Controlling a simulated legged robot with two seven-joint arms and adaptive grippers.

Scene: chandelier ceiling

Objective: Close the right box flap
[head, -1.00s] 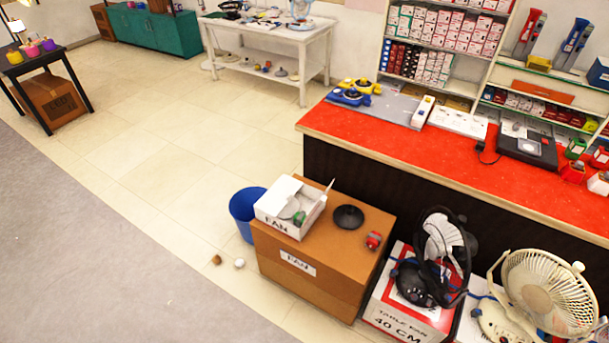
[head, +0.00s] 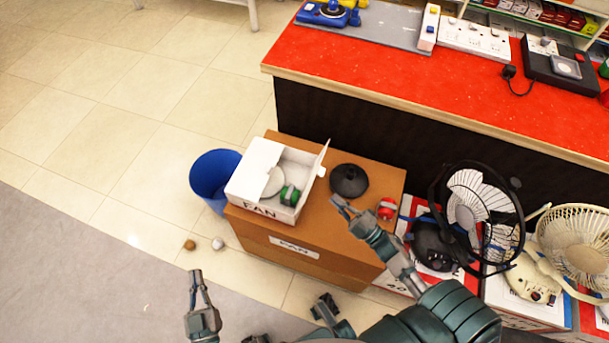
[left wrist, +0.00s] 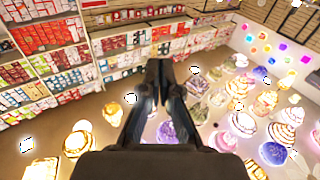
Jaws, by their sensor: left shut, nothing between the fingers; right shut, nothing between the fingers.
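An open white box (head: 240,180) marked FAN stands on a brown carton. Its right flap (head: 322,160) sticks up and leans outward. Inside lie a pale round disc (head: 274,181) and a green item (head: 290,195). My right gripper (head: 337,202) is shut and empty, to the right of the white box, below the black disc and apart from the flap. My left gripper (head: 195,276) is shut and empty over the floor, lower left of the carton. In the left wrist view, its fingers (left wrist: 160,68) are together and point away from the box.
The brown carton (head: 330,262) also carries a black disc (head: 348,180) and a red item (head: 387,209). A blue bin (head: 213,170) stands left. A red-topped counter (head: 420,80) is behind; a black fan (head: 470,210) is on the right. Floor at left is mostly clear.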

